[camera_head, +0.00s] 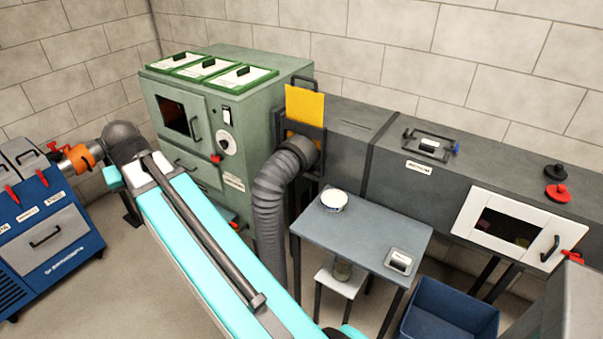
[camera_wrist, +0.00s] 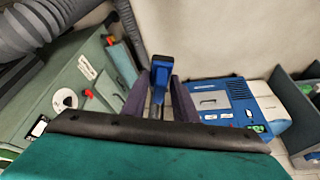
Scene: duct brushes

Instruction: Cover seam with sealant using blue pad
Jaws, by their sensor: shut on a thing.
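My gripper (camera_wrist: 159,92) shows in the wrist view, with two dark purple fingers shut on a narrow blue tool, which I take to be the blue pad (camera_wrist: 161,66). Its working face cannot be made out. In the head view my arm reaches to the upper left, and the gripper and pad cannot be made out. A seam (camera_head: 369,160) runs down between two grey duct sections (camera_head: 410,185) in the head view, well right of my arm's far end. A round white tub (camera_head: 333,201), perhaps the sealant, stands on the grey table (camera_head: 350,232).
A green cabinet (camera_head: 240,130) stands behind my arm, with a ribbed hose (camera_head: 270,205) beside it. A blue machine (camera_head: 45,225) is at left. A small device (camera_head: 398,261) lies on the table.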

